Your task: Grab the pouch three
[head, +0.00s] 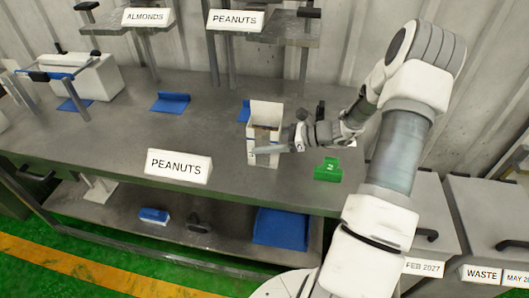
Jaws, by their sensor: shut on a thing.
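A tall, pale, open-topped pouch (264,115) stands upright at the right part of the grey table, with a brownish inside. My gripper (277,148) reaches in from the right, low on the pouch, and is shut on it. One finger shows across the pouch's front; the other finger is hidden. I cannot tell whether the pouch's base touches the table. No number is readable on the pouch.
A green numbered block (328,170) sits right of the pouch. A PEANUTS sign (179,166) stands at the table's front edge. Blue pieces (170,103) lie further left, and a white box (88,77) stands at the back left. The table's middle (150,130) is clear.

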